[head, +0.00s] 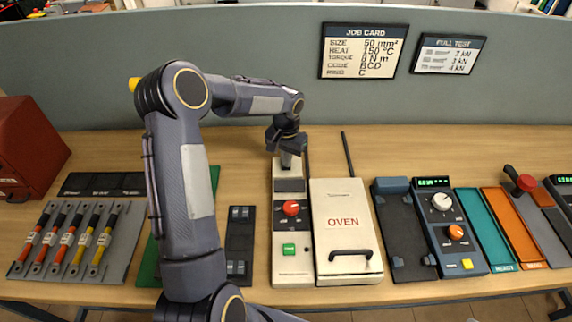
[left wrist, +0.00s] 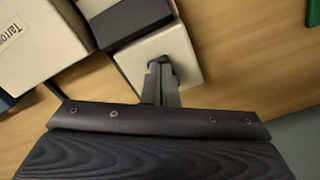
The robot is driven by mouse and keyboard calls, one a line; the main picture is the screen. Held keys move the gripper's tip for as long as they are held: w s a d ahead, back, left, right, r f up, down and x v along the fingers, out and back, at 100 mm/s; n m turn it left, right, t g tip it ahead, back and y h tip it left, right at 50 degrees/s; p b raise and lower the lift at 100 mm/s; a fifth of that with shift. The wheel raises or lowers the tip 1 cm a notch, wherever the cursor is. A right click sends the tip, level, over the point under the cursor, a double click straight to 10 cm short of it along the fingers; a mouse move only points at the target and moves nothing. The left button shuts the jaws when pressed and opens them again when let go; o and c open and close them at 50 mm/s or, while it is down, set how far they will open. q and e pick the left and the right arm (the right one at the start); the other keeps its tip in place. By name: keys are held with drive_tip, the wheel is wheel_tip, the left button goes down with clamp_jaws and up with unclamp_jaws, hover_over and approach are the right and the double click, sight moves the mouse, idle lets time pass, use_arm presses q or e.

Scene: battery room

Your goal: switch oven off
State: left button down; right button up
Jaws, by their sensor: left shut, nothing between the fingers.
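The oven (head: 340,205) is a cream box labelled OVEN with a dark front handle. To its left stands a narrow cream control unit (head: 292,265) with a red knob (head: 291,208), a green button (head: 289,249) and a dark panel. My left gripper (head: 286,160) points down at the rear end of this unit, its fingers shut and empty. In the left wrist view the closed fingertips (left wrist: 161,68) are at a small dark spot on the unit's cream top (left wrist: 182,52). They hide most of that spot; I cannot tell whether they touch it. My right gripper is out of view.
A rack of coloured-handled tools (head: 68,240) lies at the left. A dark press-like stand (head: 404,235) and a blue unit with dials (head: 455,235) stand right of the oven. The job card (head: 363,51) hangs on the grey partition behind. Bare wood lies behind the oven.

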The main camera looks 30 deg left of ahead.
use_arm(q)
drive_tip(key=shift+w+r+p, duration=0.1)
drive_tip(key=shift+r+p, duration=0.45)
drive_tip(key=shift+r, duration=0.2)
drive_tip(key=shift+r+p, duration=1.05)
drive_tip(key=shift+r, duration=0.65)
drive_tip(key=shift+r+p, duration=0.4)
drive_tip(key=shift+r, duration=0.55)
